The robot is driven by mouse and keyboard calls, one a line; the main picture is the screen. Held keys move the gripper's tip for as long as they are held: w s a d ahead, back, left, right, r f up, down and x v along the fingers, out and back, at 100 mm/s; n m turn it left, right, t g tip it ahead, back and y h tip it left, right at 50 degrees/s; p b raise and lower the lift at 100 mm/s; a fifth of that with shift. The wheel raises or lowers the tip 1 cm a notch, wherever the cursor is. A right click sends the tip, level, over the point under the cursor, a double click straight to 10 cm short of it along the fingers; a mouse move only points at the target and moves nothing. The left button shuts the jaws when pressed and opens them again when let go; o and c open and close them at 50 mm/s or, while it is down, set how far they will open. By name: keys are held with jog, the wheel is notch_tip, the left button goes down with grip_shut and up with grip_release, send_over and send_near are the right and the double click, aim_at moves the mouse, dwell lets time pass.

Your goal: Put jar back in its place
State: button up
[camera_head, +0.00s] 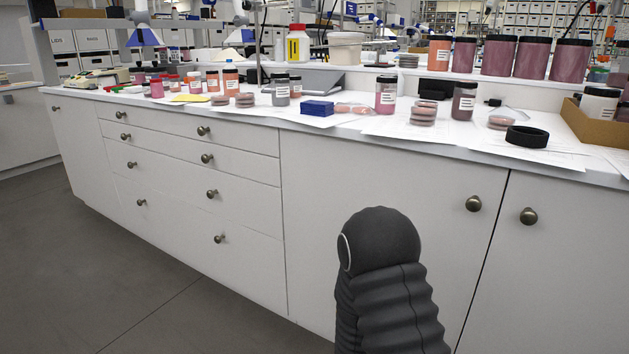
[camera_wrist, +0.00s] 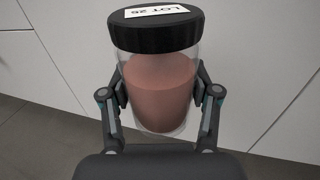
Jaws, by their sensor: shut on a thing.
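In the wrist view, my gripper (camera_wrist: 161,97) is shut on a clear jar (camera_wrist: 160,95) with a black lid. The jar holds reddish-brown pigment, and its lid bears a white label reading "LOT 26" or similar. One finger presses on each side of the jar's body. Behind it are white cabinet fronts and grey floor, so the jar is held away from the bench top. In the head view, neither the gripper nor the held jar shows; only a dark part of my arm shows in front of the cabinets.
The white bench top (camera_head: 455,142) carries papers, a blue box (camera_head: 317,108), a pink jar (camera_head: 386,95), a dark red jar (camera_head: 463,101), stacked dishes and a black ring (camera_head: 527,136). Large pigment jars (camera_head: 532,57) stand on the raised shelf behind. A cardboard box (camera_head: 590,125) sits at right.

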jog(key=r, duration=0.2)
jog(key=d+r, duration=0.1)
jog(key=r, duration=0.1)
jog(key=shift+w+d+r, duration=0.2)
jog(key=shift+r, duration=0.15)
jog(key=shift+d+r, duration=0.35)
jog(key=shift+r, duration=0.1)
